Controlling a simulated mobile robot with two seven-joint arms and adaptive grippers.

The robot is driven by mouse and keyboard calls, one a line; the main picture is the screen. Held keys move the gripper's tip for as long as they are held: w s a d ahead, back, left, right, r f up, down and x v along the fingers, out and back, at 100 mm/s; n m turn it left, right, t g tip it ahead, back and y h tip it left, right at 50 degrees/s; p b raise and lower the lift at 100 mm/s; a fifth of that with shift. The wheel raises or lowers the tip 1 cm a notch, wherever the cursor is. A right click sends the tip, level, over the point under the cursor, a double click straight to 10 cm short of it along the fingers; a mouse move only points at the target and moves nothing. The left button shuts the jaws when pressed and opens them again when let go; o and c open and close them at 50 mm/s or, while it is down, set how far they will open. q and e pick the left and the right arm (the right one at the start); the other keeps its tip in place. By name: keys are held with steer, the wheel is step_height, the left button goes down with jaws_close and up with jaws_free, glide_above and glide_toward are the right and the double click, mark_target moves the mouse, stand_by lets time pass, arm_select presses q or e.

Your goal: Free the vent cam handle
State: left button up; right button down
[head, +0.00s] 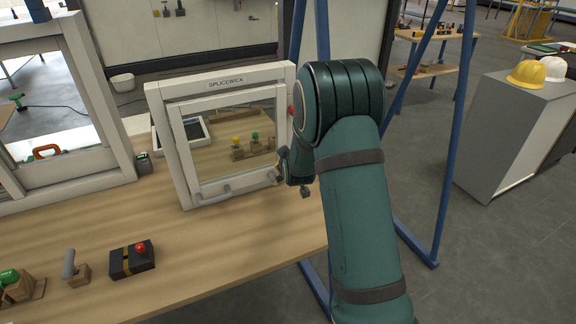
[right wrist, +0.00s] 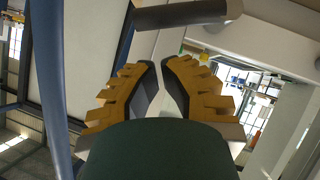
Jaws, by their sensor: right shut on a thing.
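A small white vent window (head: 227,84) labelled SPLICEWICK stands upright on the wooden bench, its sash (head: 172,130) in the frame. A grey handle (head: 212,192) sits low on the left of its bottom rail. A small grey cam handle (head: 273,177) shows at the lower right, beside my right gripper (head: 293,180). My arm partly covers the gripper. In the right wrist view its orange-padded fingers (right wrist: 160,72) are close together, and what they grip is hard to see. A dark round bar (right wrist: 180,14) crosses just beyond the tips. My left gripper is out of view.
A larger white window frame (head: 118,130) stands at left. A black box with a red button (head: 132,260), a grey lever on a block (head: 75,268) and a green knob (head: 14,285) line the bench front. A blue post (head: 450,140) and grey cabinet (head: 520,130) stand to the right.

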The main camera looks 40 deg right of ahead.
arm_select(q)
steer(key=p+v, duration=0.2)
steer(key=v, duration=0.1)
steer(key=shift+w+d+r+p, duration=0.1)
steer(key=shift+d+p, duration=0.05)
steer(key=shift+p, duration=0.15)
arm_select(e)
steer(key=v, duration=1)
steer(key=shift+r, duration=0.5)
steer(key=shift+s+a, duration=0.15)
steer(key=shift+s, duration=0.05)
